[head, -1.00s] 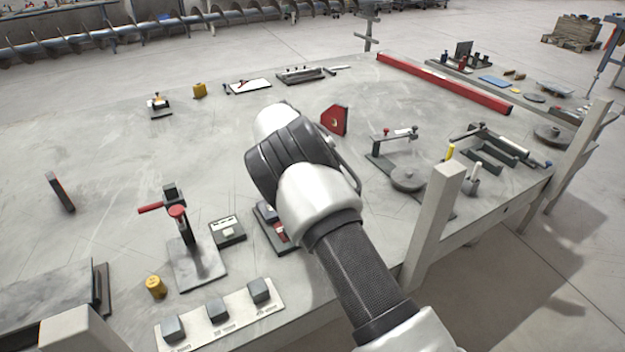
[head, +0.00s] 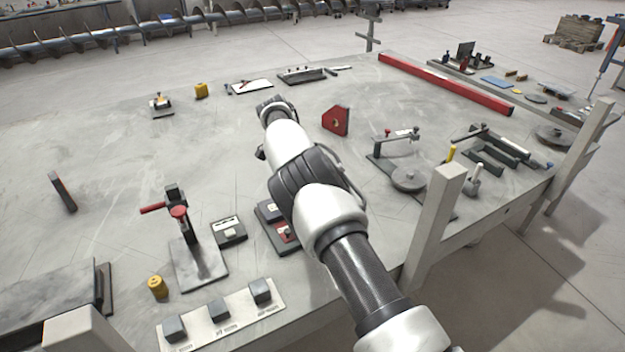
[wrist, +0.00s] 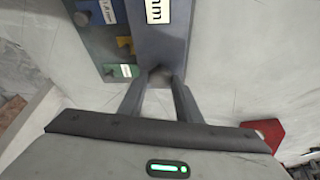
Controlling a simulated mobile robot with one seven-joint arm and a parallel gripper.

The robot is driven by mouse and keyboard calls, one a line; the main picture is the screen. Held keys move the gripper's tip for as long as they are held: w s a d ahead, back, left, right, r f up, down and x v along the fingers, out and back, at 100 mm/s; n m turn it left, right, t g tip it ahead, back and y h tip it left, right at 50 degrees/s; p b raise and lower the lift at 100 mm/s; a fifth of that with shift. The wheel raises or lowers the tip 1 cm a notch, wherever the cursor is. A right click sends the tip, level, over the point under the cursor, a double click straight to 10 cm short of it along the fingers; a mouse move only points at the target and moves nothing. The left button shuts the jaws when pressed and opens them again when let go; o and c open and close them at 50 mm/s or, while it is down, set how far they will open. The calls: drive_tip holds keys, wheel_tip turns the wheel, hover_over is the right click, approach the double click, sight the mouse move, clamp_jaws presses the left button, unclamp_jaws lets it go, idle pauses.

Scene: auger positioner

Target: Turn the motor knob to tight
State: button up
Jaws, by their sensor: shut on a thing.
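In the wrist view, my gripper (wrist: 160,88) has its two fingers on either side of a small grey knob (wrist: 160,74), shut on it. The knob sits at the near edge of a blue-grey panel (wrist: 164,45) with a white label. Much of the knob is hidden between the fingers, and I cannot read its setting or tell for certain that it is the motor knob. In the head view, my arm hides the fingers and the knob.
Beside the panel is a board with yellow (wrist: 125,45) and green (wrist: 118,71) parts. A red block (head: 336,120) stands right of my wrist; it also shows in the wrist view (wrist: 266,131). A red-handled clamp (head: 178,212) stands left.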

drive_tip(key=o, duration=1.1)
drive_tip(key=shift+c, duration=0.2)
drive_tip(key=p+v, duration=0.7)
drive_tip(key=v, duration=1)
drive_tip(key=shift+r, duration=0.15)
